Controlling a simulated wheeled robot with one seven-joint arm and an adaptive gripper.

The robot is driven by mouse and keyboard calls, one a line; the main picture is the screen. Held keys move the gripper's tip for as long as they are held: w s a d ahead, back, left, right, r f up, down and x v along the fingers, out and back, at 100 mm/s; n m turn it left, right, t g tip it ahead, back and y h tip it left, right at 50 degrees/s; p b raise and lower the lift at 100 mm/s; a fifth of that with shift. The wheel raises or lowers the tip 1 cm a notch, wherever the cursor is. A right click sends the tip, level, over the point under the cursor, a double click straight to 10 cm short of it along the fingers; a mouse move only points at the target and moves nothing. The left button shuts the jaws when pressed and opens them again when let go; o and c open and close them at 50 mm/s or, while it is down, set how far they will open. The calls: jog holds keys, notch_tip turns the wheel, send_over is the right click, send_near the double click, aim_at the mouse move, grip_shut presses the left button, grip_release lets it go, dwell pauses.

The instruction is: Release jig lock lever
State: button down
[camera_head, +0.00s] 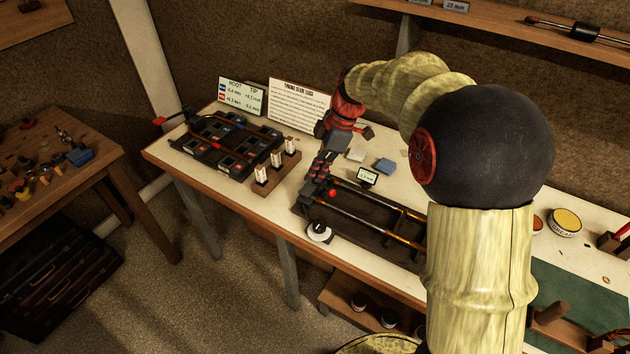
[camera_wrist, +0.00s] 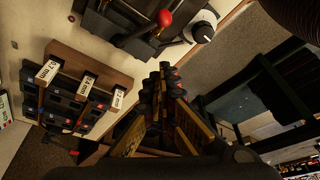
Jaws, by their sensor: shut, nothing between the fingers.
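The jig (camera_head: 350,215) is a dark base with two long rails on the bench. A lever with a red ball knob (camera_head: 332,192) stands at its left end; the knob also shows at the top of the wrist view (camera_wrist: 164,18). My gripper (camera_head: 312,190) is shut and empty, pointing down at the jig's left end, just left of the red knob. In the wrist view its closed fingertips (camera_wrist: 168,70) are below the knob with a gap in the picture. Whether they touch the jig cannot be told.
A round white dial (camera_head: 319,232) sits at the jig's front left. A wooden block with white labelled pieces (camera_head: 276,172) and a black tray with a red-ended bar (camera_head: 228,145) stand left. Blue and pale blocks lie behind.

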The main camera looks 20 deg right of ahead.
jog(key=p+v, duration=0.1)
jog(key=v, duration=0.4)
dwell(0.5)
